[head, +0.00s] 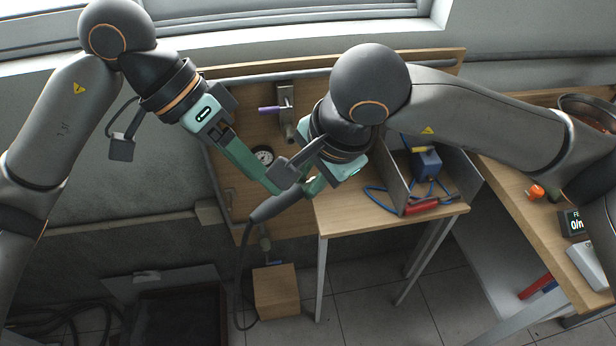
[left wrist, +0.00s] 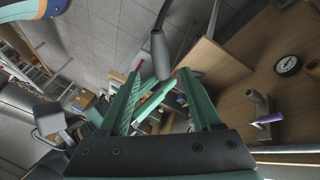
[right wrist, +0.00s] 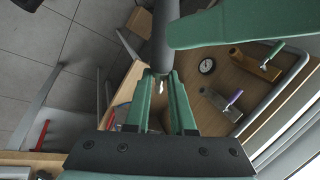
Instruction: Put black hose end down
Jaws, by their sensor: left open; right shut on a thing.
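The black hose end (head: 275,207) is a dark grey cylinder, held tilted in the air in front of the wooden board. My right gripper (right wrist: 161,78) is shut on it near its upper end; a small pale tip shows between the fingers. My left gripper (head: 276,187) is open beside the hose end. In the left wrist view, the hose end (left wrist: 158,50) appears beyond the open left fingers (left wrist: 160,78). A left finger also crosses the top of the right wrist view. The black hose hangs from the hose end toward the floor.
The wooden board (head: 228,120) carries a gauge (head: 264,156) and a purple-handled valve (head: 283,108). A small wooden table (head: 340,215) stands to the right, with a blue device (head: 427,163) and red-handled tool (head: 421,206). A wooden box (head: 276,291) is below. The table's front left is clear.

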